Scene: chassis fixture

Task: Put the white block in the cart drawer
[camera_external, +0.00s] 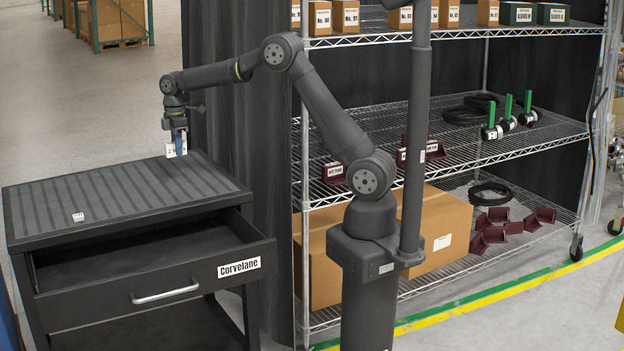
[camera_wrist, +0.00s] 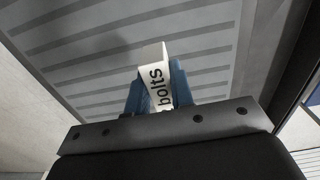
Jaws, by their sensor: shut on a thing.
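My gripper (camera_external: 177,141) is above the far right part of the cart top. Its blue fingers are shut on a white block (camera_external: 170,152). In the wrist view the block (camera_wrist: 155,74) sits between the fingertips (camera_wrist: 157,88) and carries the printed word "bolts". A smaller white block (camera_external: 78,217) with a dark label lies on the cart top, near its front left. The cart drawer (camera_external: 90,306) is pulled open below the top, and the part of its inside that shows looks empty.
The dark ribbed cart top (camera_external: 130,190) is otherwise clear. The drawer front has a silver handle (camera_external: 165,291) and a "Corvelane" label. A wire shelf (camera_external: 460,141) with boxes, red bins and green-handled valves stands at the right. A dark curtain (camera_external: 255,130) hangs behind the cart.

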